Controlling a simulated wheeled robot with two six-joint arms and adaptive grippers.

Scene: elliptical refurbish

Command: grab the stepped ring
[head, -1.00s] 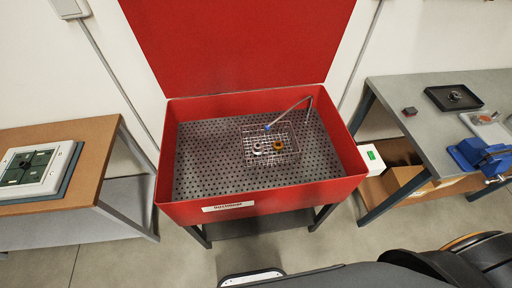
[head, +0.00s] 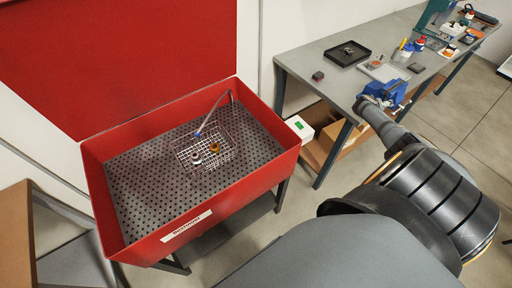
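Two small ring-like parts lie in a wire basket (head: 228,147) inside the red wash tub: a silver-grey one (head: 196,159) on the left and a bronze-orange one (head: 215,148) on the right. They are too small for me to tell which is the stepped ring. Another small dark round part (head: 348,51) lies in a black tray on the grey bench. My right arm's dark links cross the lower right, but I make out no gripper fingers. My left gripper is not in view.
The red tub (head: 232,205) has raised walls, an open red lid behind, and a bent hose (head: 215,111) over the basket. The grey bench (head: 315,55) at right holds the black tray (head: 345,57), a blue vise (head: 386,92) and several bottles. A brown table (head: 15,235) stands at left.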

